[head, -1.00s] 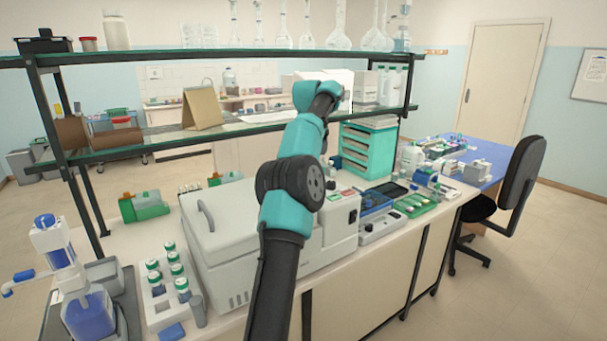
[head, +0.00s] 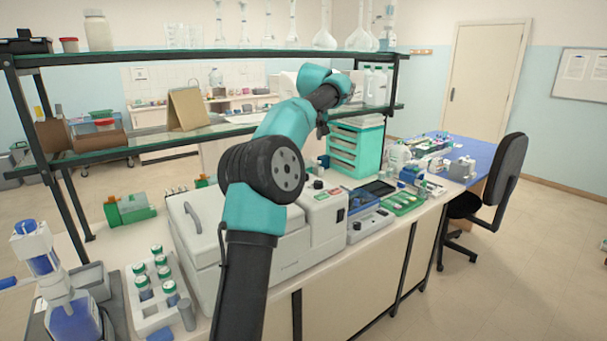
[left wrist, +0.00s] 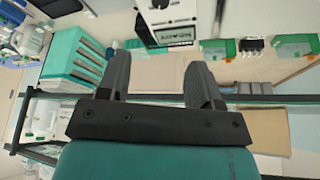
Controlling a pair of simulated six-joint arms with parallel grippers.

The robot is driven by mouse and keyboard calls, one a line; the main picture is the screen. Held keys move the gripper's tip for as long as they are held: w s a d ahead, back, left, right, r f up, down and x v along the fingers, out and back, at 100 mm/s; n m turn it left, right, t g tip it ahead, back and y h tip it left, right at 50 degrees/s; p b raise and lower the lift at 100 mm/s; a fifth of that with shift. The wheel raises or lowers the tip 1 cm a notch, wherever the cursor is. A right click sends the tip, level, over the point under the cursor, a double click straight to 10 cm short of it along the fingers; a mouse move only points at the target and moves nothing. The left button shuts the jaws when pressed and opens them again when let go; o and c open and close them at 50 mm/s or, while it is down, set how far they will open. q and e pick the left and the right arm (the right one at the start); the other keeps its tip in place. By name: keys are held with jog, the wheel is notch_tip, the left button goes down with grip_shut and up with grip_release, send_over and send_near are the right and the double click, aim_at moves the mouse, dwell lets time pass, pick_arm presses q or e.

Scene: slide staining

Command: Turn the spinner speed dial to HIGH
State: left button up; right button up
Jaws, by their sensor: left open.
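The spinner seems to be the white benchtop machine (head: 300,250) with a handled lid and a control panel at its right end. A small black knob (head: 318,184) stands on top of that end; its pointer and labels are too small to read. My left arm crosses in front of the machine, with its wrist raised above and behind the panel. In the left wrist view my left gripper (left wrist: 158,78) has its two fingers apart with nothing between them. A white device with a dark-framed label (left wrist: 175,36) lies beyond the fingertips. My right gripper is not in view.
A teal drawer unit (head: 356,148) stands behind the panel. A smaller device with a blue top (head: 368,214) and a green slide tray (head: 403,203) sit to the right. A vial rack (head: 155,318) is at the left. A glass shelf (head: 170,142) spans the back.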

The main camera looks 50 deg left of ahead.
pick_arm(q)
jog(key=x, duration=1.7)
jog(key=shift+f, duration=0.3)
jog(key=shift+c, duration=0.4)
jog(key=c, duration=0.8)
jog(key=shift+m+t+h, duration=0.4)
jog(key=shift+m+t, duration=0.1)
jog(key=shift+m, duration=1)
jog(key=o, duration=0.9)
